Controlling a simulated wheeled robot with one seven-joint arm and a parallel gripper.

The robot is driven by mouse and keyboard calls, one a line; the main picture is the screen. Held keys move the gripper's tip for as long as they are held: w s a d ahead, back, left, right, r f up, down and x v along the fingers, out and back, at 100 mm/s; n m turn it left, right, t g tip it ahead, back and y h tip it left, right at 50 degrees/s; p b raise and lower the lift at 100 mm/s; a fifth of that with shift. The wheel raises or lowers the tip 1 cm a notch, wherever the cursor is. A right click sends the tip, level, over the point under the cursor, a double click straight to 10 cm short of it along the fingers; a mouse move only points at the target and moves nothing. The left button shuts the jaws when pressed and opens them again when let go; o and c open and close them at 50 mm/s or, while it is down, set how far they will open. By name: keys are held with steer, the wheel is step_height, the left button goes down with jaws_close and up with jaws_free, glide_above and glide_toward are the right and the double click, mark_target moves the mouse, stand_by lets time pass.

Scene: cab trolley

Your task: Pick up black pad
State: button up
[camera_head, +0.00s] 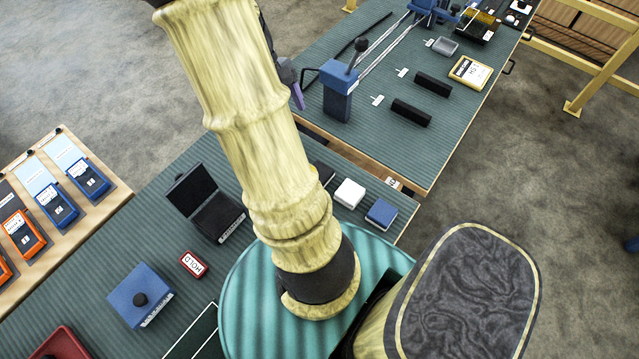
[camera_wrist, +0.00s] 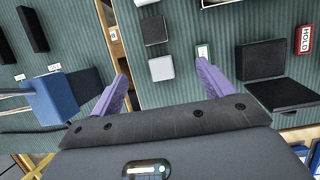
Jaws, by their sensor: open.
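The black pad (camera_wrist: 153,31) lies flat on the green ribbed worktop in the wrist view, ahead of my gripper (camera_wrist: 161,76). In the head view a dark pad (camera_head: 324,172) shows beside my arm, which partly hides it. My gripper's purple fingers are spread wide and hold nothing. A pale block (camera_wrist: 162,68) appears between the fingertips in the wrist view, with the black pad just beyond it. My arm hides most of the gripper in the head view.
A white pad (camera_head: 349,193) and a blue pad (camera_head: 381,214) lie in line with the dark pad. An open black case (camera_head: 205,200) and a red HOLD block (camera_head: 193,264) are nearby. A blue lever box (camera_head: 340,92) stands on the adjoining table.

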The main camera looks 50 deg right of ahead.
steer(key=shift+s+d+f, duration=0.3)
steer(key=shift+s+d, duration=0.1)
steer(key=shift+d, duration=0.2)
steer(key=x, duration=1.2)
steer(key=shift+s+f+b, duration=0.1)
steer(key=shift+s+b, duration=0.1)
steer(key=shift+b, duration=0.2)
steer(key=shift+s+x, duration=0.15)
steer(key=shift+x, duration=1.15)
steer(key=shift+s+x, duration=0.15)
steer(key=shift+x, duration=1.15)
steer(key=shift+d, duration=0.1)
